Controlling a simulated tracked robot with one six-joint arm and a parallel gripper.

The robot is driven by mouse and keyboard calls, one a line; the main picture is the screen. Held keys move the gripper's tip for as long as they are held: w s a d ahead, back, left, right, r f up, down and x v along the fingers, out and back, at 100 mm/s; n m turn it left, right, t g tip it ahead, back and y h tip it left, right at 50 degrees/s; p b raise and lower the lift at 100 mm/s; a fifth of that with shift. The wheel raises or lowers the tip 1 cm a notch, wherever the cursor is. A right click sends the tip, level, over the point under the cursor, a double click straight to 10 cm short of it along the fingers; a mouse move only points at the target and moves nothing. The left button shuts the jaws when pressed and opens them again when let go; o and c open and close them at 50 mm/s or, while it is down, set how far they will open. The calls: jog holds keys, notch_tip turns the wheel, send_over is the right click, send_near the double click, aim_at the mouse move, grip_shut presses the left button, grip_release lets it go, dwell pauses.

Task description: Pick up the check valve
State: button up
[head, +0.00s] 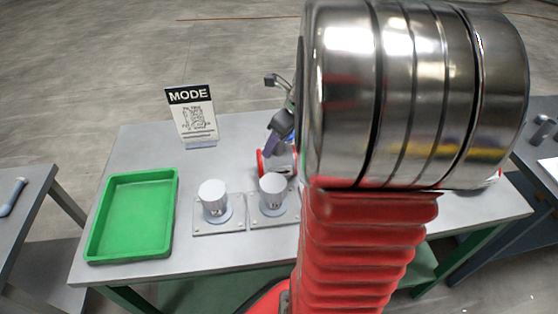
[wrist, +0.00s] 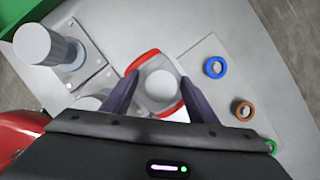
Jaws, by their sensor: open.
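The check valve, a pale grey body with red end flanges, lies on the grey table. In the wrist view the check valve (wrist: 160,86) is between the two dark purple fingers of my gripper (wrist: 158,80), which are apart, one on each side near the red ends. I cannot tell whether they touch it. In the head view the valve (head: 281,166) is just below my gripper (head: 277,139), and my arm hides part of both.
Two grey cylinders (head: 213,197) (head: 272,192) stand on square plates left of my arm. A green tray (head: 170,215) is at the table's left. A MODE sign (head: 193,115) stands behind. The wrist view shows blue (wrist: 215,67), brown (wrist: 242,110) and green (wrist: 271,146) rings on a plate.

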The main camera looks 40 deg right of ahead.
jog(key=shift+c, duration=0.5)
jog(key=c, duration=1.2)
jog(key=shift+o, duration=0.2)
notch_tip(320, 180, up, 10)
jog(key=shift+r, duration=0.1)
